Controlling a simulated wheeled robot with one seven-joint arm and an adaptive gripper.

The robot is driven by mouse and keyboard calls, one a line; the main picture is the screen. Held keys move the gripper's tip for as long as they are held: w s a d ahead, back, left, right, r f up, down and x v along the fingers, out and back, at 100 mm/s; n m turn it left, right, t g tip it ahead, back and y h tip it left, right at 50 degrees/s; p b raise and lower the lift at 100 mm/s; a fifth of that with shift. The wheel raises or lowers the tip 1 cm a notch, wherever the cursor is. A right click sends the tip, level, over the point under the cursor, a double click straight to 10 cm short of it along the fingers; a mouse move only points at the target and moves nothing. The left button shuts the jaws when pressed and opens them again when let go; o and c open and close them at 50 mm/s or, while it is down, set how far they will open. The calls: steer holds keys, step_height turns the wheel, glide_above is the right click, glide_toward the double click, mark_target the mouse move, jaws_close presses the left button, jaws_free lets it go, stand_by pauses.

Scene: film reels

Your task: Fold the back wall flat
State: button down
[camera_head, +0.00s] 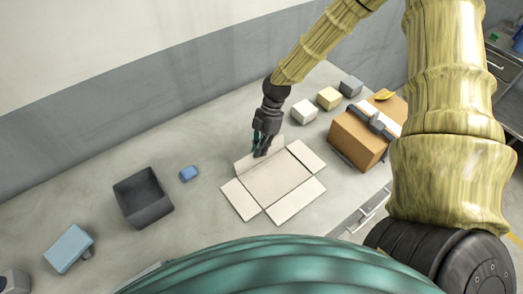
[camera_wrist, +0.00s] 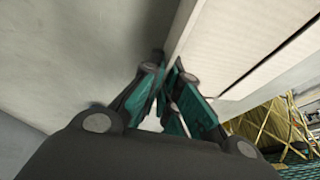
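The cardboard box (camera_head: 278,184) lies opened out on the grey bench, its left, front and right walls spread flat around the base. Its back wall (camera_head: 273,151) stands tilted up along the far edge. My gripper (camera_head: 261,151) points down at the back wall's outer side, near the middle of its top edge. In the wrist view the fingertips (camera_wrist: 168,72) come together close beside the pale wall edge (camera_wrist: 184,30). The fingers look shut, with no board visible between them. Whether they touch the wall is not clear.
The bench between is clear.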

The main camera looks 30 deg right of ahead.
steer(key=w+g+b, duration=0.1)
steer(key=w+f+g, duration=0.1)
steer(key=g, duration=0.1)
steer(key=shift+a+m+b, duration=0.15)
steer(key=shift+m+b, duration=0.15)
steer(key=shift+b, duration=0.05)
steer(key=g+b, duration=0.1)
steer(key=w+f+g+b, duration=0.1)
steer(key=g, duration=0.1)
steer(key=shift+w+a+m+h+b, duration=0.2)
steer(key=shift+m+h+b, duration=0.1)
steer(key=shift+m+b, duration=0.1)
steer(key=g+b, duration=0.1)
steer(key=w+f+g+b, duration=0.1)
steer(key=g+b, duration=0.1)
steer(key=shift+f+m, duration=0.2)
steer(key=shift+m, duration=0.2)
steer(key=shift+w+f+g+b, duration=0.15)
steer(key=shift+g+b, duration=0.45)
steer(key=shift+w+f+g+b, duration=0.1)
steer(key=shift+f+g+b, duration=0.05)
steer(key=shift+g+b, duration=0.45)
steer(key=shift+m, duration=0.3)
steer(key=c, duration=1.7)
jaws_free()
steer(key=shift+v, duration=4.05)
